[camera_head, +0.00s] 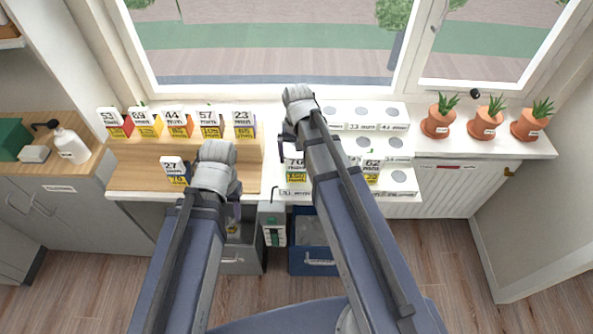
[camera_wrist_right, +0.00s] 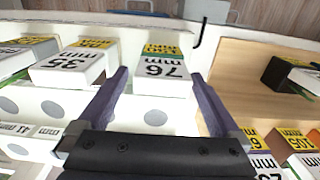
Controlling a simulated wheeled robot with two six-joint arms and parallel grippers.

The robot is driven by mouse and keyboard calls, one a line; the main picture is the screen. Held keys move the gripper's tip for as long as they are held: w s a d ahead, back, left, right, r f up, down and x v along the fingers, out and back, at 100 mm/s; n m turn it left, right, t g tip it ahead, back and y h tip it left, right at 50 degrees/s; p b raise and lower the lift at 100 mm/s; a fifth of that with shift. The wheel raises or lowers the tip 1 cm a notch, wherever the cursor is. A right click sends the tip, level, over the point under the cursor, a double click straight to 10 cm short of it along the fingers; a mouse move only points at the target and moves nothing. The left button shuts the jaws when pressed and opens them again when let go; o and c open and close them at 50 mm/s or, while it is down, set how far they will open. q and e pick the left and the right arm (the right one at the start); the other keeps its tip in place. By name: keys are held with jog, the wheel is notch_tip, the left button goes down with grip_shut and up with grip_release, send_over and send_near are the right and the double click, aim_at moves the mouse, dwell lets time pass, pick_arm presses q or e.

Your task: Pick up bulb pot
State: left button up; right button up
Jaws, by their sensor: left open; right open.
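Three terracotta pots with green shoots stand in a row on the right of the white sill: the left pot (camera_head: 437,123), the middle pot (camera_head: 486,124) and the right pot (camera_head: 527,125). My right gripper (camera_wrist_right: 160,77) is open over the white boxes, well left of the pots.
White stepped stand with round recesses (camera_head: 397,147) holds several boxes. The wooden rack (camera_head: 130,175) holds more numbered boxes. A soap bottle (camera_head: 70,146) stands on the left cabinet. The sill is clear in front of the pots; the window is behind.

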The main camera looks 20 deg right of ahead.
jog(key=f+b, duration=0.2)
jog(key=f, duration=0.1)
jog(key=f+b, duration=0.1)
jog(key=b, duration=0.1)
jog(key=shift+w+f, duration=0.3)
jog(key=shift+f, duration=0.1)
jog(key=shift+r, duration=0.1)
grip_shut()
